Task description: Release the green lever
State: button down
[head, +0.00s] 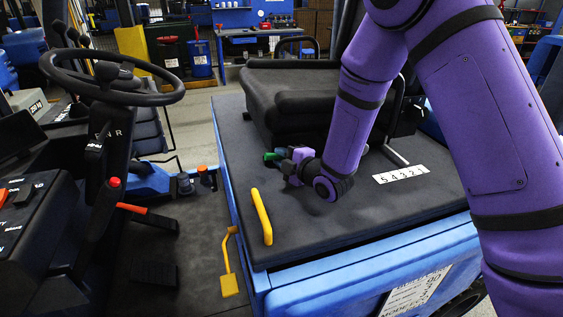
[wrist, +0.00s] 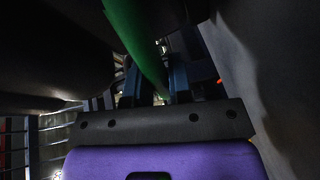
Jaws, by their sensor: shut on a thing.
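The green lever (head: 271,157) shows beside the base of the black seat, on the dark deck of the vehicle. My gripper (head: 284,157) reaches it from the right, low over the deck. In the wrist view the lever (wrist: 136,40) is a green bar running down from the top to between the two fingers. My gripper (wrist: 153,88) is shut on the lever there. The lever's far end and its mount are hidden by the dark seat and shadow.
The black seat (head: 298,103) stands close behind my gripper. A yellow handle (head: 262,217) rises from the deck in front. A numbered white strip (head: 401,174) lies to the right. The steering wheel (head: 110,85) and control levers are at the left.

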jog(key=r+m, duration=0.1)
jog(key=r+m+y, duration=0.1)
jog(key=shift+w+d+r+m+t, duration=0.1)
jog(key=shift+w+d+m+t, duration=0.05)
jog(key=shift+d+m+t, duration=0.25)
jog(key=c, duration=1)
grip_release()
jog(key=shift+c, duration=0.2)
